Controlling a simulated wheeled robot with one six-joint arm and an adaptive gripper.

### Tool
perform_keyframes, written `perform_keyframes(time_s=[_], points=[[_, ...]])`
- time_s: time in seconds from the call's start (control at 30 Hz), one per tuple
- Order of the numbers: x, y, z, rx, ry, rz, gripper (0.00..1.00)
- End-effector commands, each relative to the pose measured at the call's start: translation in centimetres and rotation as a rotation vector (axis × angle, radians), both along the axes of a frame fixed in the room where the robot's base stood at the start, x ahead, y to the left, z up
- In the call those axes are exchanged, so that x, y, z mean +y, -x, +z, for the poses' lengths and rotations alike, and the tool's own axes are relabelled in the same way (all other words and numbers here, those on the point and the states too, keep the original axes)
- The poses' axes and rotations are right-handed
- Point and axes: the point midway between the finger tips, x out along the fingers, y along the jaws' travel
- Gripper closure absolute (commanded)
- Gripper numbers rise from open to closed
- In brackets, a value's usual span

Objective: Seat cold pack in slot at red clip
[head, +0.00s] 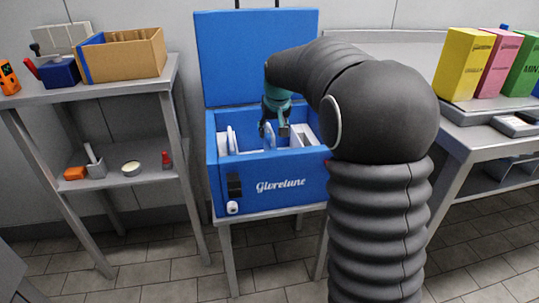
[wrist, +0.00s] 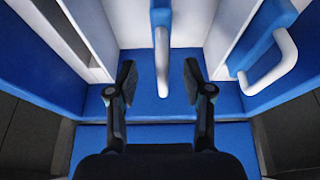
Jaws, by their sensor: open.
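The blue cooler box (head: 280,183) stands with its lid up. My gripper (head: 272,130) points down into it from above. In the wrist view my gripper (wrist: 160,85) is open, one finger on each side of a blue cold pack with a white handle (wrist: 162,62). Gaps show between the pack and both fingers. A second blue pack with a white handle (wrist: 277,62) lies to the right, outside the fingers. In the head view a pack (head: 269,137) shows beside my fingers. A small red bit (head: 327,163) shows at the box's right edge; I cannot tell if it is the clip.
White walls or dividers (wrist: 92,35) flank the space around the fingers. A shelf (head: 100,88) with a cardboard box (head: 128,56) stands left. A counter with several coloured cartons (head: 463,65) stands right. My arm hides part of the box's right side.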

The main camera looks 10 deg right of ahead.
Motion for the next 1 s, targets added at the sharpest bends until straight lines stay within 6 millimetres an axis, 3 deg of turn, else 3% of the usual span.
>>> perform_keyframes(time_s=[0.17,0.43,0.7,0.77,0.9,1.0], points=[[0.1,-0.4,-1.0,0.003,0.000,0.000,0.49],[0.3,-1.9,-4.3,0.002,0.000,-0.001,0.49],[0.3,-2.1,-4.7,-0.001,0.000,-0.001,0.49],[0.3,-2.1,-4.7,-0.001,0.000,-0.001,0.61],[0.3,-2.1,-4.7,0.000,0.000,-0.001,0.96],[0.3,-2.1,-4.7,0.000,0.000,0.000,1.00]])
